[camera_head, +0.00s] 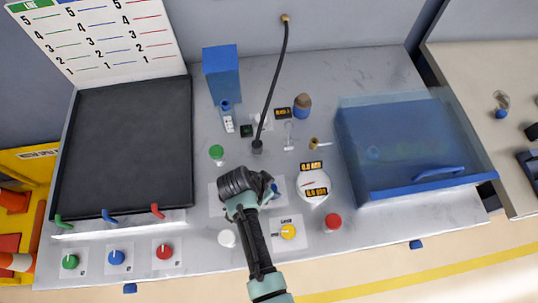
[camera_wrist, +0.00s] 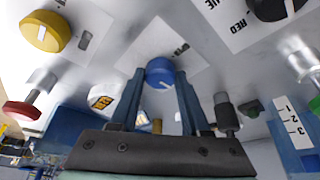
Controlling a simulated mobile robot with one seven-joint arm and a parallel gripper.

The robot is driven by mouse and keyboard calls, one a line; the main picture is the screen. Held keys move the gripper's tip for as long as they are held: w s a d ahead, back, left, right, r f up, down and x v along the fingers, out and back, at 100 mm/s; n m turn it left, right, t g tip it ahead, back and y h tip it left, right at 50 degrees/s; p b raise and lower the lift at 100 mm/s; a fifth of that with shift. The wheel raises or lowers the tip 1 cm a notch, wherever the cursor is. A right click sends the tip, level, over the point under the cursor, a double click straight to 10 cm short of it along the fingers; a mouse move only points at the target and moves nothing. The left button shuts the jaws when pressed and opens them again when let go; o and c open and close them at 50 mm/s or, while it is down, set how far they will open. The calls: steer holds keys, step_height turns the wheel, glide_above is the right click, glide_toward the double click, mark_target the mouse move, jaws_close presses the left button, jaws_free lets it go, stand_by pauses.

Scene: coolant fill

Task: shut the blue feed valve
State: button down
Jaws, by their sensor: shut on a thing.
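A round blue knob (camera_wrist: 160,72) with a white mark sits on a white label plate in the wrist view. The print on that plate is too small to read. The white mark slants toward the lower right in that view. My gripper (camera_wrist: 161,78) is shut on the blue knob, one dark blue finger on each side. In the head view my gripper (camera_head: 272,189) is over the middle of the bench, and my wrist mostly hides the knob there.
A yellow knob (camera_head: 289,231), a red button (camera_head: 333,222) and a white gauge (camera_head: 313,186) stand close by. A clear-lidded blue box (camera_head: 408,178) is at the right. Green, blue and red knobs line the front left. An upright hose (camera_head: 272,85) stands behind.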

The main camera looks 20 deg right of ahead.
steer(key=shift+c, duration=1.9)
jaws_free()
steer(key=shift+r, duration=0.1)
steer(key=b+v, duration=0.1)
steer(key=v, duration=1.1)
steer(key=shift+a+r, duration=0.2)
steer(key=shift+r, duration=0.15)
steer(key=shift+s, duration=0.1)
